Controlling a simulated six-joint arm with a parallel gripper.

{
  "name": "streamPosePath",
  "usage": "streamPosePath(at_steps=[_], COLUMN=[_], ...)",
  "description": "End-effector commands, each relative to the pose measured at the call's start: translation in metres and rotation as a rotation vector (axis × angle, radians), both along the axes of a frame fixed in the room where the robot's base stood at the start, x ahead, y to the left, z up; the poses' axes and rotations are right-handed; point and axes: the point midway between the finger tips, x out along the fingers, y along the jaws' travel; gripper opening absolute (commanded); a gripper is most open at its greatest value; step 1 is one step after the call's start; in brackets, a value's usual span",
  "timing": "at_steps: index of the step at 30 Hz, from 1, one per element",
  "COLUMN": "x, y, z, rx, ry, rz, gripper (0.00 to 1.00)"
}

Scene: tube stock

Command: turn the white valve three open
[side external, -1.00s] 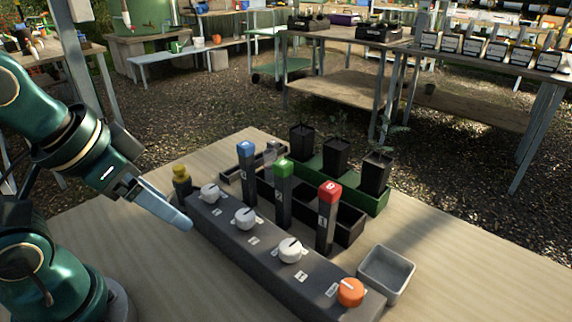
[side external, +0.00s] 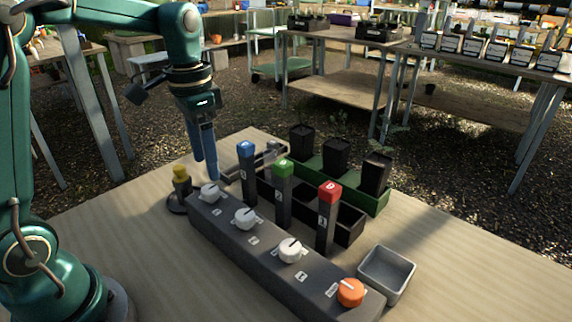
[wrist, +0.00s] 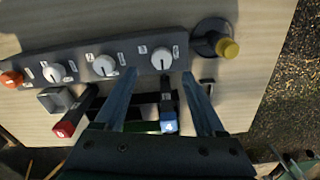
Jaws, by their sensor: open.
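Three white valve knobs sit in a row on a dark grey box: one at the far left end (side external: 210,193), one in the middle (side external: 245,218) and one nearer the orange knob (side external: 291,251). Their number tags are too small to read surely, so I cannot tell which is three. My gripper (side external: 211,168) points down, beyond the box's left end and left of the blue-topped post. In the wrist view my gripper (wrist: 160,75) is open and empty, its fingertips apart, with the end white knob (wrist: 162,58) just past the tips. Each white knob has a dark pointer line.
An orange knob (side external: 351,292) is at the box's near end. Blue (side external: 246,170), green (side external: 283,190) and red-topped posts (side external: 328,215) stand behind the box. A yellow-topped fitting (side external: 180,182) is at its left. A grey tray (side external: 398,262) sits right; the table's front is clear.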

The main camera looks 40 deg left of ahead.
Motion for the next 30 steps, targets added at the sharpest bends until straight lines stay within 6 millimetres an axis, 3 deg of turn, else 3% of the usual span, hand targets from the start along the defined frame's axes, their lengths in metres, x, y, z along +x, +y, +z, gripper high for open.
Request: streamPosePath(at_steps=[15,25,26,30], x=[-0.002,-0.001,-0.001,-0.001], y=[0.004,0.004,0.004,0.004], z=[-0.054,-0.059,-0.059,-0.059], rx=[-0.01,-0.009,-0.009,-0.009], ry=[0.028,0.024,0.024,0.024], rz=[0.018,0.018,0.018,0.018], gripper=[0.72,0.72,0.68,0.14])
